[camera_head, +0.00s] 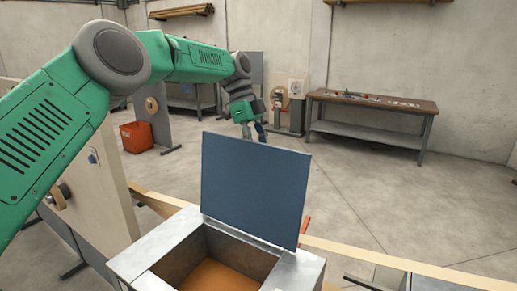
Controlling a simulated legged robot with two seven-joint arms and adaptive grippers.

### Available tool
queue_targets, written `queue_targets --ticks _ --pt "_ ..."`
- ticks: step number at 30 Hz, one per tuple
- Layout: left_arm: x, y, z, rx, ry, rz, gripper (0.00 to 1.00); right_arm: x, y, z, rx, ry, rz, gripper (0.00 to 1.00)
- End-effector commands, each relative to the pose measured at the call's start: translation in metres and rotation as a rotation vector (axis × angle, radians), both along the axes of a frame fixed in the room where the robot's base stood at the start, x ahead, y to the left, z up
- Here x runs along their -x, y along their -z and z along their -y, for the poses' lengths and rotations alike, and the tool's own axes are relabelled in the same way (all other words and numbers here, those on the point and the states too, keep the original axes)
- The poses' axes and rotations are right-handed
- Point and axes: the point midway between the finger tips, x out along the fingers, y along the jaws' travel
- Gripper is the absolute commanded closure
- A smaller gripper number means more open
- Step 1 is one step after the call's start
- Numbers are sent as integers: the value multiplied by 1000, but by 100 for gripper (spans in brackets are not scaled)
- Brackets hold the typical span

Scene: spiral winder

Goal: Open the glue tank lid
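The glue tank (305,272) is a grey metal box at the bottom middle, with orange-brown glue (215,276) inside. Its blue lid (254,188) stands upright along the tank's far edge, and the tank's mouth is uncovered. My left arm reaches in from the left, and my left gripper (254,131) is just beyond the lid's top edge. The lid hides part of the gripper, so I cannot tell whether it touches the lid or whether its fingers are open. My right gripper is not in view.
A cream panel (100,190) stands left of the tank. A pale wooden strip (375,257) runs behind the tank to the right. An orange bin (137,136) and a workbench (372,105) with small items are farther back. The floor at right is open.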

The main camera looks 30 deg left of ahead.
Motion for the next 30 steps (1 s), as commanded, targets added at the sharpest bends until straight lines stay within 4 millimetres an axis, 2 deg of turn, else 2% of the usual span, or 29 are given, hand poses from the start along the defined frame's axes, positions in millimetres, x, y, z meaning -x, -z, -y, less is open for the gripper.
queue_targets --ticks 11,14,21,30 --pt "0 -3 -2 -1 1 0 68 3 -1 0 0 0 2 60" --pt "-2 -12 -6 -2 0 2 68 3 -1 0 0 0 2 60" --pt "-5 -49 -21 -1 -1 4 68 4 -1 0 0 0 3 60" --pt "-8 -68 -29 0 1 1 68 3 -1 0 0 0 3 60"
